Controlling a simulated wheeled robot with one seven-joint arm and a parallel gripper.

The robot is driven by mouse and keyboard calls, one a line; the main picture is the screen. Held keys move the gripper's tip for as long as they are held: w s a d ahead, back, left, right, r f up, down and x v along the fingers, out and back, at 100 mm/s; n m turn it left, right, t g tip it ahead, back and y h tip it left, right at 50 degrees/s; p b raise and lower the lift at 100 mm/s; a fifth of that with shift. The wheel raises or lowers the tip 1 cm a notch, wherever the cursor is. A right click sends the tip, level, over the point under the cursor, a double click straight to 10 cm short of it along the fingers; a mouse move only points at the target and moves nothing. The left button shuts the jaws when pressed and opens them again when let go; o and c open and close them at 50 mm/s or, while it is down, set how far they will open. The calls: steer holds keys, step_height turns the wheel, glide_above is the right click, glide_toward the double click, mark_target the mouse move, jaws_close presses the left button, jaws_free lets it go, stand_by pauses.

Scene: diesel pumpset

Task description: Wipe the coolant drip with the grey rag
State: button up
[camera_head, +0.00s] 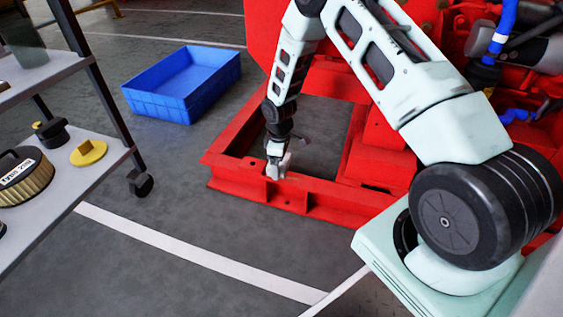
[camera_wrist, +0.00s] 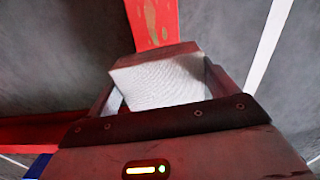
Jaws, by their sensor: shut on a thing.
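My gripper (camera_head: 276,160) points down at the front rail of the red skid frame (camera_head: 320,195). It is shut on the grey rag (camera_head: 284,163), a pale bundle at the fingertips. In the wrist view the rag (camera_wrist: 160,84) fills the space between the fingers of my gripper (camera_wrist: 157,75). Olive-tan patches, which look like the coolant drip (camera_wrist: 151,20), mark the red rail just beyond the rag. I cannot tell whether the rag touches the rail. In the head view the drip cannot be made out.
A grey shelf cart (camera_head: 95,168) at left holds a filter (camera_head: 24,178), a yellow cap (camera_head: 88,153) and a black part (camera_head: 50,133). The red engine (camera_head: 455,50) is at right. Floor is clear in front.

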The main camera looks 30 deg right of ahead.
steer(key=shift+r+p, duration=1.7)
steer(key=shift+r, duration=0.5)
